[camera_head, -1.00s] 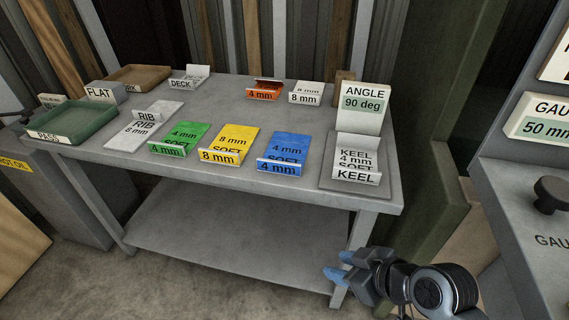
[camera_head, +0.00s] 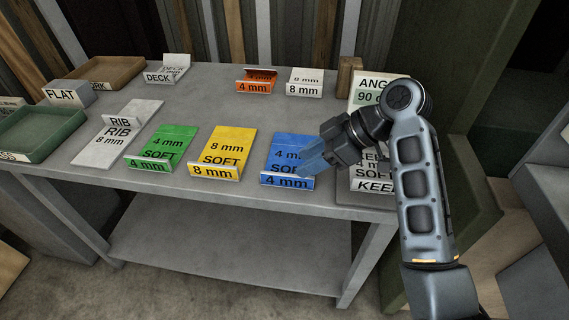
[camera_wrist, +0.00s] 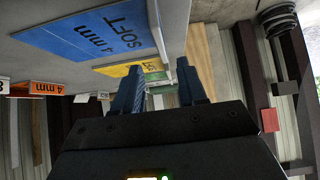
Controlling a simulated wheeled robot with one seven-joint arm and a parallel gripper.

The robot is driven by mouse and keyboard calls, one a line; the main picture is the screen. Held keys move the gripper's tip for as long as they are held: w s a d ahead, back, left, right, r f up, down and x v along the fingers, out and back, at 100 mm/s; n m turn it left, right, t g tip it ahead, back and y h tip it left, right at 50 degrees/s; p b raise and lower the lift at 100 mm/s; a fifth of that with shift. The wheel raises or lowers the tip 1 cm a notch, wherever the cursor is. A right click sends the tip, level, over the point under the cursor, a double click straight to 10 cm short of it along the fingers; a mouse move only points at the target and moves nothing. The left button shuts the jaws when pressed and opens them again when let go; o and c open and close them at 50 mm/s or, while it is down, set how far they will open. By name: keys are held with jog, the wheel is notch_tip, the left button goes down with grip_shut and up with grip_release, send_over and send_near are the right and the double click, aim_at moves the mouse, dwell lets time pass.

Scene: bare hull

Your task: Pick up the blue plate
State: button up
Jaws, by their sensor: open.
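The blue plate (camera_head: 290,148) lies on the grey table near its front edge, with a raised front lip marked "4 mm" and "SOFT" lettering on its face. In the wrist view the blue plate (camera_wrist: 88,37) shows at the upper left. My gripper (camera_head: 312,160) is over the right part of the blue plate and hides some of it. In the wrist view my gripper (camera_wrist: 162,85) has its two blue fingers apart with nothing between them. I cannot tell whether a finger touches the plate.
A yellow plate (camera_head: 229,145) and a green plate (camera_head: 172,142) lie to the left. A white KEEL plate (camera_head: 372,186) is to the right, partly hidden by my arm. Orange (camera_head: 257,80) and white 8 mm (camera_head: 305,82) pieces stand behind. The lower shelf (camera_head: 230,240) is bare.

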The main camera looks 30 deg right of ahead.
aim_at(287, 174)
jog(key=shift+p+x, duration=0.55)
jog(key=shift+x, duration=2.95)
jog(key=shift+s+f, duration=0.1)
jog(key=shift+s, duration=0.1)
grip_shut()
